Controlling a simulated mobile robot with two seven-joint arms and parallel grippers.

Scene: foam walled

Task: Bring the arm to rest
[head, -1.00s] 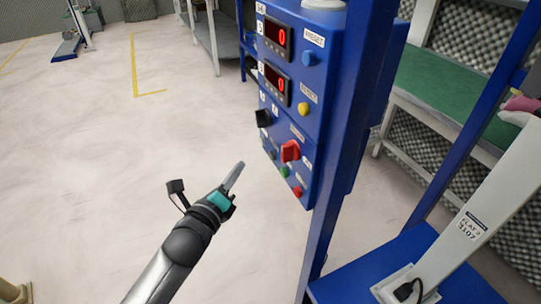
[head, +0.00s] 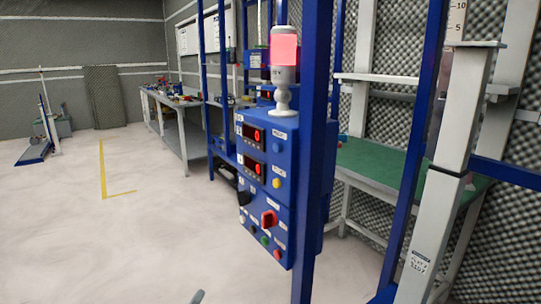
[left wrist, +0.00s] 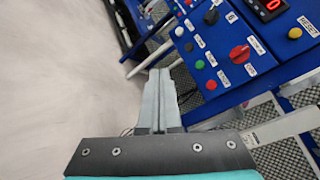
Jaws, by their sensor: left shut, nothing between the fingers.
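My left gripper (left wrist: 158,75) is shut and empty in the left wrist view, its two grey fingers together. It is beside the blue control panel, apart from it, over the pale floor. In the head view only the tip of my left gripper (head: 198,296) shows at the bottom edge. The blue control panel (head: 262,190) stands right of centre with two red displays, a red rotary switch (head: 269,219), a black knob and several coloured buttons. The panel also shows in the left wrist view (left wrist: 225,30). My right gripper is not in view.
A red-lit lamp (head: 284,50) stands on top of the panel. A blue post (head: 313,150) rises beside it. A green-topped bench (head: 375,168) is at the right, with a grey pillar (head: 445,160) in front. Open floor (head: 110,240) lies at the left.

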